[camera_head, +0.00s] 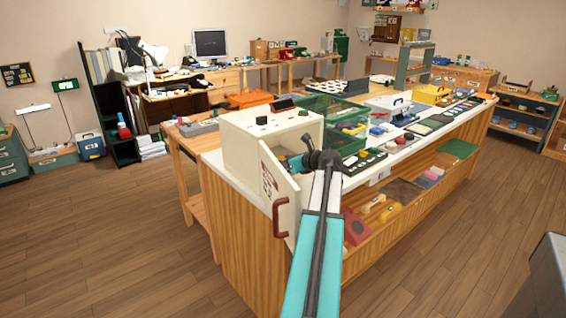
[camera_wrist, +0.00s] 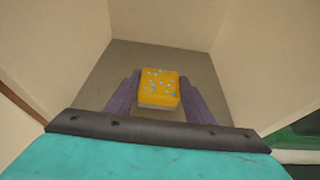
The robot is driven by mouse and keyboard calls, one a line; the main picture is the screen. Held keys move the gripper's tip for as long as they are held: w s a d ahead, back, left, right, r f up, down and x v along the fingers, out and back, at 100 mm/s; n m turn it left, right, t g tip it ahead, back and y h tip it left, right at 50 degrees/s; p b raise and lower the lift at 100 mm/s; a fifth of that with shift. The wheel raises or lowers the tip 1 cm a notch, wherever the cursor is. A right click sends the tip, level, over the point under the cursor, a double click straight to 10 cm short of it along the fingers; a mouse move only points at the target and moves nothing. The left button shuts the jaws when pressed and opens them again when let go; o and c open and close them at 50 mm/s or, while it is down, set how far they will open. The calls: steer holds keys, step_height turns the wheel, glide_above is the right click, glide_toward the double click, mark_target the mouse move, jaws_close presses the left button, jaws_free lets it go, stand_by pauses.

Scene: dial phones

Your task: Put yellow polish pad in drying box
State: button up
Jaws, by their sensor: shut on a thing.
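The drying box (camera_head: 254,150) is a cream-white case at the near left end of the counter. Its door (camera_head: 280,197), with a dark red handle, stands open. My arm reaches to its open front, and the door and wrist hide my fingers in the head view. In the wrist view, my gripper (camera_wrist: 159,80) has its two purple fingers on either side of the yellow polish pad (camera_wrist: 158,88), shut on it. The pad has pale blue specks on top. It is inside the pale walls of the box, above the grey-brown floor (camera_wrist: 122,64); I cannot tell whether it touches the floor.
Green clear bins (camera_head: 335,112) stand just right of the box. A dark tray (camera_head: 363,162) with round pieces lies in front of them. The counter (camera_head: 425,143) carries several other items further right. Shelves below hold phone parts. The wooden floor (camera_head: 110,240) at left is clear.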

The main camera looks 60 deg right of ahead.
steer(key=o, duration=1.1)
steer(key=shift+f, duration=0.1)
steer(key=v, duration=1.2)
steer(key=shift+s, duration=0.15)
